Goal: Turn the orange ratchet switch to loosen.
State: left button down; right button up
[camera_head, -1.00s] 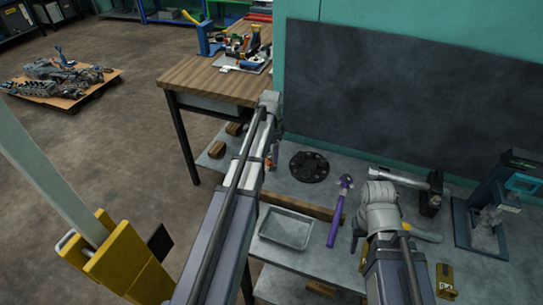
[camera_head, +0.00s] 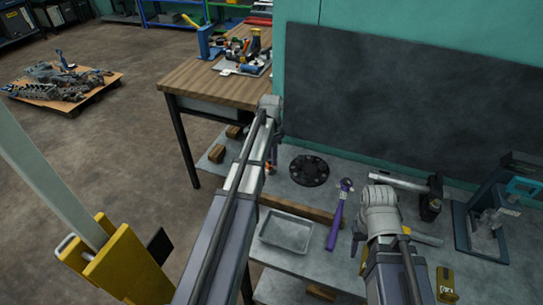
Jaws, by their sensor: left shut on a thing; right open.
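My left arm reaches over the bench, and its gripper (camera_head: 270,162) is mostly hidden behind my own wrist. A small orange patch (camera_head: 268,168) shows beside the wrist; it is probably the orange switch of the ratchet, held in the shut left gripper. The ratchet's body is hidden, and I cannot tell which way the switch is set. My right gripper (camera_head: 358,242) is open above the bench, left of and below my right wrist, and is partly hidden by it. It is well to the right of the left gripper, with nothing seen between its fingers.
On the grey bench are a black round disc (camera_head: 309,169), a grey tray (camera_head: 286,232), a purple-handled hammer (camera_head: 338,217), a larger hammer (camera_head: 431,199) and a blue-grey vise-like stand (camera_head: 479,225). A yellow object (camera_head: 445,282) lies at front right. A wooden table (camera_head: 214,82) stands behind left.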

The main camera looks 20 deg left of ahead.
pick_arm(q)
jog(key=n, duration=0.4)
jog(key=shift+n, duration=0.4)
jog(key=n, duration=0.4)
jog(key=shift+n, duration=0.3)
jog(key=n, duration=0.4)
jog(key=shift+n, duration=2.3)
jog(key=shift+c, duration=2.3)
grip_release()
